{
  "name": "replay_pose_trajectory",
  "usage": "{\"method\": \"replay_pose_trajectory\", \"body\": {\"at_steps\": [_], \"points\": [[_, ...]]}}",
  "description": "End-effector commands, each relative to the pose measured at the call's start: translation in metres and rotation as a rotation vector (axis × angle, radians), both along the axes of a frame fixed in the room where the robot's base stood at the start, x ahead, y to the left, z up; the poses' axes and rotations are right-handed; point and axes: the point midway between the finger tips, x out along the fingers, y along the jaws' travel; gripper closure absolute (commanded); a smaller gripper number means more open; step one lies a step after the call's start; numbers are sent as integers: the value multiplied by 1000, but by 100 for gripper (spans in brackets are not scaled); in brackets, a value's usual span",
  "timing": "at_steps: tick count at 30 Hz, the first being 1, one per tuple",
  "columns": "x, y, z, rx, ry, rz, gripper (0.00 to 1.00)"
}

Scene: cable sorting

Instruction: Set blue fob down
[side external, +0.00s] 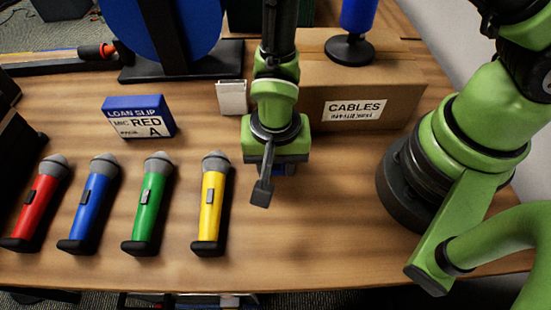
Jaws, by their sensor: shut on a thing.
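My gripper (264,188) hangs over the middle of the table, in front of the cardboard box, pointing down. It is shut on the blue fob (286,169). Only a small blue patch of the fob shows, below the green gripper body. The rest is hidden behind the gripper and its dark finger. I cannot tell whether the fob touches the table.
Red (39,205), blue (90,203), green (150,203) and yellow (210,203) microphones lie in a row at left. A loan slip box (139,117), a white card (232,97) and a cardboard box labelled CABLES (400,92) stand behind. The table front is clear.

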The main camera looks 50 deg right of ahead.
Motion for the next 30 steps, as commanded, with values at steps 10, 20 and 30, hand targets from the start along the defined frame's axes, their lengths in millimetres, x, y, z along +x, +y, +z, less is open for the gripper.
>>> {"method": "replay_pose_trajectory", "body": {"at_steps": [10, 20, 30], "points": [[0, 0, -3, -1, 1, 0, 41], [0, 0, 3, 1, -1, 1, 41], [1, 1, 62, 5, -5, 0, 41]]}}
